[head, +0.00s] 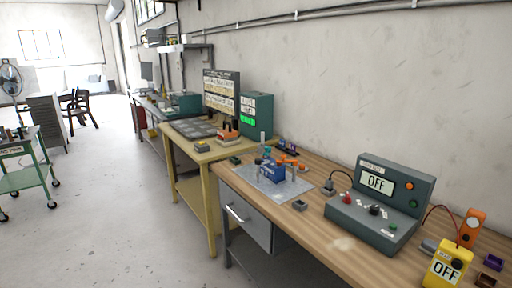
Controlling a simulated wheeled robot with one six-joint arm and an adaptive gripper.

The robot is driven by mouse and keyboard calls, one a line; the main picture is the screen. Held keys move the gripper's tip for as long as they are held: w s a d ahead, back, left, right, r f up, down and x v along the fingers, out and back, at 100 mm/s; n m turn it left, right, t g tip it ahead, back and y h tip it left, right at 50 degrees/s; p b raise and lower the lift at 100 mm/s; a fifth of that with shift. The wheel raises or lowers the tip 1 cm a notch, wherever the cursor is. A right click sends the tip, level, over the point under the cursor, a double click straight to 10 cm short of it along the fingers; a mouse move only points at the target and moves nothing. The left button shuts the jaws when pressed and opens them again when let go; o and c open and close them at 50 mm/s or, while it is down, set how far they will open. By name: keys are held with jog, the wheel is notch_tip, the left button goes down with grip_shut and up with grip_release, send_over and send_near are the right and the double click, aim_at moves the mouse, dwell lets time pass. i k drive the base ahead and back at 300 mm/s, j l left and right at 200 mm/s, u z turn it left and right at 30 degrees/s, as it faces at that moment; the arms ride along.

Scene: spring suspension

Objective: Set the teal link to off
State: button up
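A small blue mechanism (271,173) stands on a grey mat (262,190) on the wooden workbench. An orange arm-like part (288,161) sticks out at its upper right. A small teal part (267,151) shows at its top; it is too small to tell its setting, or whether it is the teal link. A grey-green console (372,215) stands to the right on the same bench, and its display (377,183) reads OFF. My gripper is not in view.
A yellow meter (446,268) reading OFF and an orange device (471,228) stand at the bench's right end. Small grey blocks (300,205) lie near the front edge. A yellow-framed table (188,150) adjoins on the left. A green cart (28,165) stands far left; the floor between is clear.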

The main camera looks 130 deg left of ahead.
aim_at(267, 151)
jog(key=k+l+u, duration=0.1)
jog(key=u, duration=3.45)
jog(key=i+j+z, duration=0.2)
jog(key=j, duration=0.7)
jog(key=j+z, duration=0.2)
jog(key=j, duration=0.7)
